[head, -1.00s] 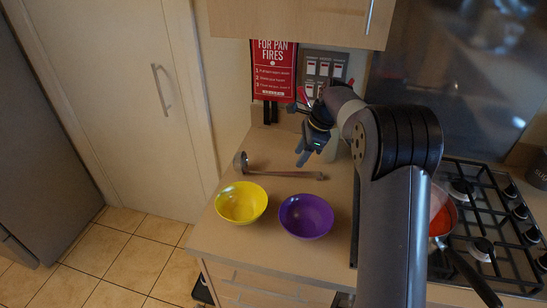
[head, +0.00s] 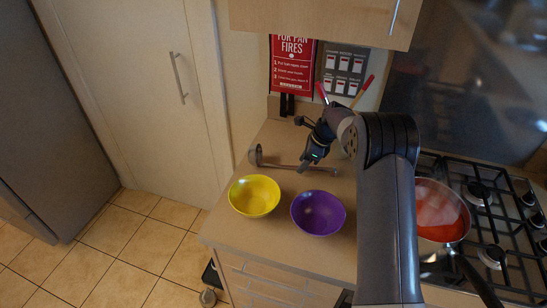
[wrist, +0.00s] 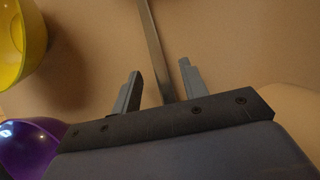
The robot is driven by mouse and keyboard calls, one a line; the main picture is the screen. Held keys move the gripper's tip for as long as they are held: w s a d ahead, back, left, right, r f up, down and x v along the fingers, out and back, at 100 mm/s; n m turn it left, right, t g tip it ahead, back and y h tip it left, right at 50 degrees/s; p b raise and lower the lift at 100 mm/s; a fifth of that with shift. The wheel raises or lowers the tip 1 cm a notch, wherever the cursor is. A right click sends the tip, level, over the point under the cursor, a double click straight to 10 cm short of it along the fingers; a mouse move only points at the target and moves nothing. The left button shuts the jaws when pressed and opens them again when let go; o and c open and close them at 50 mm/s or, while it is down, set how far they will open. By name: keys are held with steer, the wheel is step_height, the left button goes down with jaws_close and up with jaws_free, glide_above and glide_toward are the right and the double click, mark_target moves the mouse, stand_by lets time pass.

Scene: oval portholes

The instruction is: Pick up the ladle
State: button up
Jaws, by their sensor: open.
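The ladle (head: 280,166) lies on the counter behind the two bowls, its round head to the left and its long handle reaching right. My gripper (head: 304,165) is over the handle, right of the ladle's head. In the wrist view my gripper (wrist: 160,85) is open, with the ladle's handle (wrist: 153,45) running between its two fingers. The handle appears clear of both fingers. The ladle's head is out of the wrist view. How far the fingertips are above the counter is hard to tell.
A yellow bowl (head: 254,196) and a purple bowl (head: 318,213) stand on the counter (head: 240,236) in front of the ladle. A hob (head: 480,200) with a pan of red food (head: 440,212) is at right. The wall with a red sign (head: 292,66) is behind.

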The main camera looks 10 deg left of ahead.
steer(key=shift+x, duration=0.8)
steer(key=shift+c, duration=0.3)
jaws_close()
